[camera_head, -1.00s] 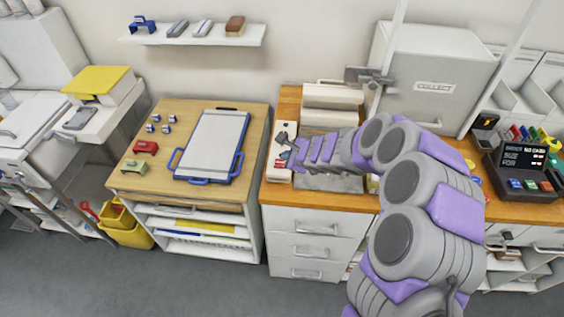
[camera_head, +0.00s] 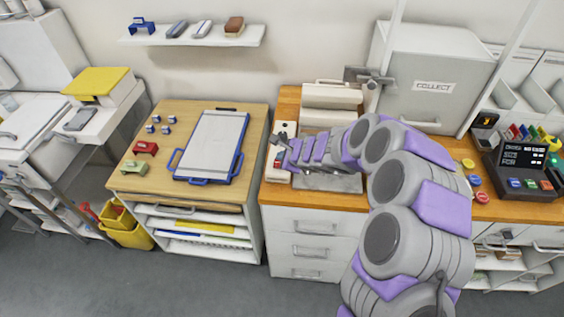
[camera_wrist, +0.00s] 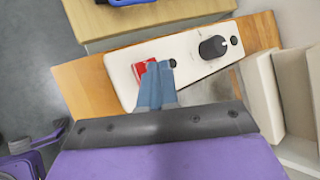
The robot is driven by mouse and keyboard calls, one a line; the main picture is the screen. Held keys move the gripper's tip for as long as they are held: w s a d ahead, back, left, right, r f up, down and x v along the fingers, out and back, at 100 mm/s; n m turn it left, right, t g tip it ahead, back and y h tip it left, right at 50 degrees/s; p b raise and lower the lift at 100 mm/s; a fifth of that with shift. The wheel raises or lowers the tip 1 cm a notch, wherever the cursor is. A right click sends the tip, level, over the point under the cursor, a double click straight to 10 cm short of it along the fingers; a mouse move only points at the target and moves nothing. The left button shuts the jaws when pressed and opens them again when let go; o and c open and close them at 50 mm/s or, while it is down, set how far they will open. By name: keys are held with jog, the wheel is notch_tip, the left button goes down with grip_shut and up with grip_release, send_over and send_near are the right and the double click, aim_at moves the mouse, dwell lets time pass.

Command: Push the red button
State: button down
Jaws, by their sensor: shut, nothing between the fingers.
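The red button (camera_wrist: 140,69) is on a white panel (camera_wrist: 187,57) in the wrist view, at the end away from the black knob. My gripper (camera_wrist: 157,68) is shut and empty, its blue-grey fingertips over the button's right part and hiding some of it. I cannot tell whether the tips touch it. In the head view the white panel (camera_head: 269,185) lies at the left end of the wooden counter, and the red button (camera_head: 277,161) shows beside my purple-grey gripper.
A separate table with a blue-edged board (camera_head: 212,146) is to the left, across a gap.

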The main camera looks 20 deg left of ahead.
aim_at(274, 163)
jog(key=a, duration=0.1)
jog(key=a+f, duration=0.1)
jog(key=a+b, duration=0.1)
jog(key=a, duration=0.1)
jog(key=shift+s+f, duration=0.1)
jog(key=shift+f, duration=0.25)
jog(key=shift+d+r, duration=0.2)
jog(key=shift+d, duration=0.9)
jog(key=shift+a+f, duration=0.15)
jog(key=shift+a, duration=0.7)
jog(key=shift+d+r+p, duration=0.3)
jog(key=shift+d+r, duration=0.2)
jog(key=shift+r, duration=0.1)
jog(key=shift+d+r, duration=0.25)
jog(key=shift+d, duration=0.5)
jog(key=shift+a+f, duration=0.1)
jog(key=shift+a, duration=0.05)
